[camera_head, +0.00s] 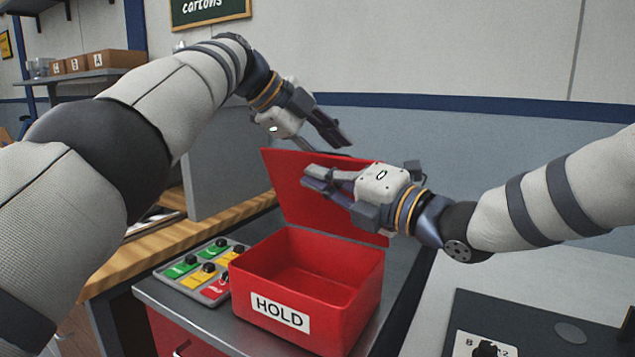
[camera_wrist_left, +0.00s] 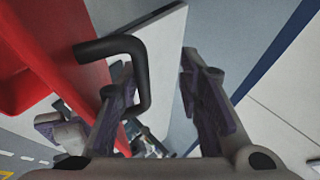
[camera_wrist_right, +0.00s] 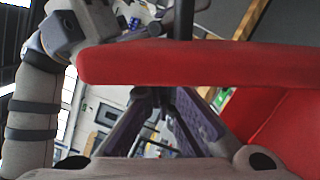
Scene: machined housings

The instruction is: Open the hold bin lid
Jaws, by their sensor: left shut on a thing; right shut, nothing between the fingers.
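The red hold bin (camera_head: 300,285) carries a white HOLD label and stands on a grey counter; its inside looks empty. Its red lid (camera_head: 290,190) is raised, standing roughly upright at the back. The black lid handle (camera_wrist_left: 118,46) shows between the fingers of my left gripper (camera_wrist_left: 155,100), which is shut on it; in the head view this gripper (camera_head: 338,138) is at the lid's top edge. My right gripper (camera_head: 318,183) is shut and empty in front of the lid, hiding part of it. The lid's edge (camera_wrist_right: 180,64) crosses the right wrist view.
A wooden bench (camera_head: 150,250) is further left. A dark surface (camera_head: 540,315) is at the lower right. A shelf with boxes (camera_head: 105,60) hangs at the upper left.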

